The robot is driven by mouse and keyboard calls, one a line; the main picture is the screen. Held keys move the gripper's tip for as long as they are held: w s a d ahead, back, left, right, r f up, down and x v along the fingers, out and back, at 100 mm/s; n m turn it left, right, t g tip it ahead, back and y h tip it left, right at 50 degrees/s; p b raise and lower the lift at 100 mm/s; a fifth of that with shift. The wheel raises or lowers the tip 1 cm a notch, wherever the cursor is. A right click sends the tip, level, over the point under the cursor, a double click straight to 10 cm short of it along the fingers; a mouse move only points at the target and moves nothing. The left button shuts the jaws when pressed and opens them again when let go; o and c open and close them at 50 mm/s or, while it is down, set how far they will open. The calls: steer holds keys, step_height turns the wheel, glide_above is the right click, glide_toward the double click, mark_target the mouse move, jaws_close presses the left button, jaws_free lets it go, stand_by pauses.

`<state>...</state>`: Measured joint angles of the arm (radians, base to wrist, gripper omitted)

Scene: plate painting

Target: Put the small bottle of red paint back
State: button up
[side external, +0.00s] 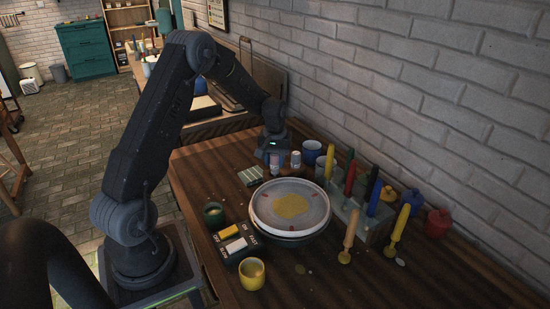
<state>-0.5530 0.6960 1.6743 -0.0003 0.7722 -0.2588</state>
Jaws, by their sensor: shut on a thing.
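My gripper (273,153) is at the back of the table, beyond the plate, pointing down and shut on a small bottle (274,164). I take it for the red paint bottle, though its colour is too small to read. The fingers are dark and hard to make out. I cannot tell whether the bottle touches the table. A similar small pale bottle (295,160) stands just to its right. A white plate (262,214) with a yellow centre and a few red marks near its rim lies on a round turntable (290,241) in front of them.
A striped pad (250,175) lies left of the bottles. Blue and grey cups (312,152) stand to the right. A rack (368,226) of coloured-handled tools and several lidded pots (438,223) line the wall. A switch box (236,243) and yellow cup (252,273) are in front.

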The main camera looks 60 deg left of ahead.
steer(key=shift+f, duration=1.1)
steer(key=o, duration=1.2)
steer(key=shift+o, duration=0.2)
steer(key=shift+r, duration=3.55)
